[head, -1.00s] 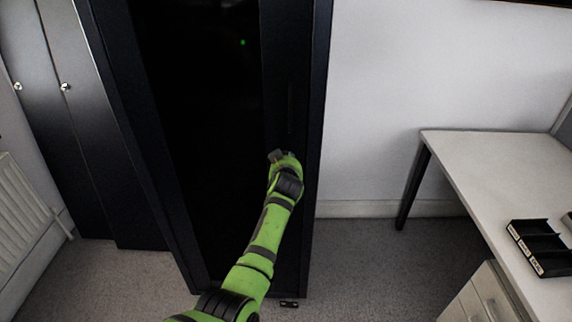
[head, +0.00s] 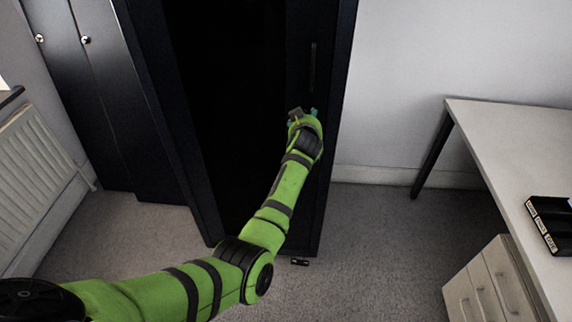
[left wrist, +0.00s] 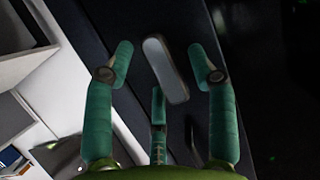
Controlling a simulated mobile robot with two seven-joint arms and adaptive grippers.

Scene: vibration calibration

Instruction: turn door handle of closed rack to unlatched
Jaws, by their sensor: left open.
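The closed rack (head: 327,150) is a tall black cabinet with a dark door panel. Its door handle (head: 313,67) is a slim bar lying lengthwise along the door's right strip. My left gripper (head: 302,113), with teal fingers on a green arm, is just below the handle in the head view. In the left wrist view the handle (left wrist: 166,70) is a grey rounded bar, seen between the spread fingers. The fingers are open, and no grip on the handle shows. Whether any finger touches it I cannot tell. My right gripper is not in view.
Dark lockers (head: 75,120) and a radiator (head: 35,175) are at the left. Carpet between rack and desk is mostly clear.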

